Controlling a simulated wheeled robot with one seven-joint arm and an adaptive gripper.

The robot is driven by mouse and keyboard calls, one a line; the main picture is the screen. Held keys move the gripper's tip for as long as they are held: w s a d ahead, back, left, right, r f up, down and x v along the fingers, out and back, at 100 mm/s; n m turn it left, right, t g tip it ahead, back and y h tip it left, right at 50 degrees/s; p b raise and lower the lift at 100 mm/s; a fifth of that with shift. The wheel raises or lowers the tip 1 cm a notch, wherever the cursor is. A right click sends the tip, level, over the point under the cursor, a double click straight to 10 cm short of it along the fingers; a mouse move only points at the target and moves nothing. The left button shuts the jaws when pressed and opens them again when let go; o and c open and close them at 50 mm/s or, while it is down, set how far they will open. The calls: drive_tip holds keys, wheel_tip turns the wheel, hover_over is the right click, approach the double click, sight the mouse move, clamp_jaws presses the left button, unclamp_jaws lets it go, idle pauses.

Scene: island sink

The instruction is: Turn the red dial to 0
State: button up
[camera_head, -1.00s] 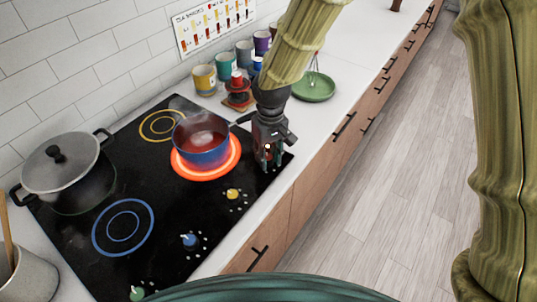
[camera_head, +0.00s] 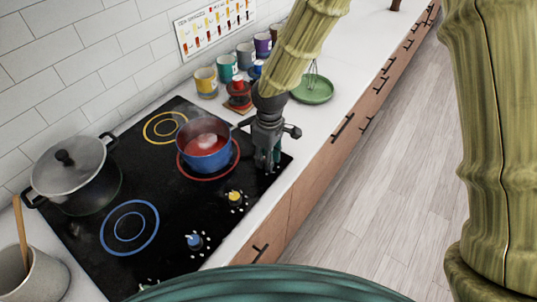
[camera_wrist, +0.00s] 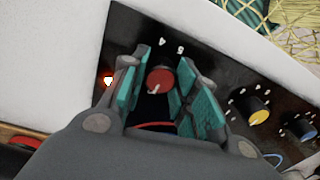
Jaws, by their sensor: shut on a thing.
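The red dial (camera_wrist: 160,79) sits on the black stovetop (camera_wrist: 225,62) between my gripper's teal-padded fingers in the wrist view. Its white pointer mark is toward the lower left in that picture. The numbers 4 and 5 show just beyond it; the other numbers around it are hidden. My gripper (camera_wrist: 158,85) is shut on the dial. In the head view my gripper (camera_head: 268,160) points down at the stovetop's right edge and hides the dial. The red burner ring (camera_head: 236,165) beside it is dull, not glowing.
A blue pot (camera_head: 205,160) of red liquid stands on the red ring, close to my gripper. A yellow dial (camera_head: 235,197) and a blue dial (camera_head: 194,240) lie nearer. A lidded pot (camera_head: 72,178) stands left. Cups (camera_head: 206,82) and a green bowl (camera_head: 313,90) stand behind.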

drive_tip(key=shift+n, duration=0.6)
drive_tip(key=o, duration=1)
drive_tip(key=shift+r, duration=0.1)
drive_tip(key=r, duration=1.1)
drive_tip(key=shift+w+d+r, duration=0.1)
drive_tip(key=shift+w+r, duration=0.15)
drive_tip(key=shift+r, duration=0.15)
drive_tip(key=shift+d, duration=0.1)
